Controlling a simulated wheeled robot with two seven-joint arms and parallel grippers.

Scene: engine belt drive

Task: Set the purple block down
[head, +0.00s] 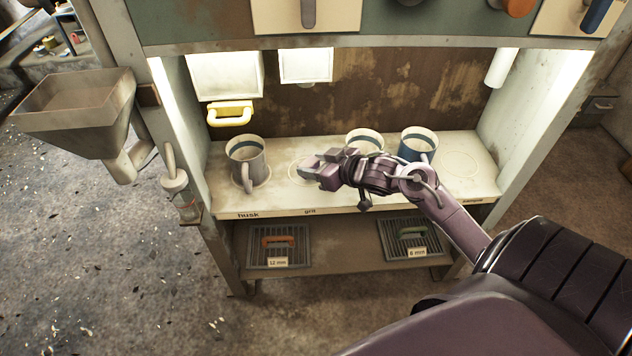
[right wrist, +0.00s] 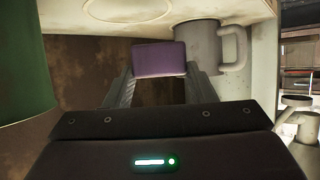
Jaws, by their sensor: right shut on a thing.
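The purple block (right wrist: 160,58) is held between the two fingers of my right gripper, as the right wrist view shows. In the head view my right gripper (head: 316,170) is over the front half of the cream shelf (head: 280,196), between the grey mug and the other mugs. There I cannot clearly tell the block from the purple-tinted gripper. In the wrist view the block overlaps the grey mug's (right wrist: 198,48) edge; I cannot tell whether they touch. I cannot tell whether the block touches the shelf. My left gripper is not in view.
The grey mug (head: 246,170) stands left of my gripper. A pale mug (head: 366,140) and a blue mug (head: 407,149) stand at right. An outlined circle (head: 462,165) at the right end is empty. Handled grates (head: 278,246) are below; a hopper (head: 75,110) is at left.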

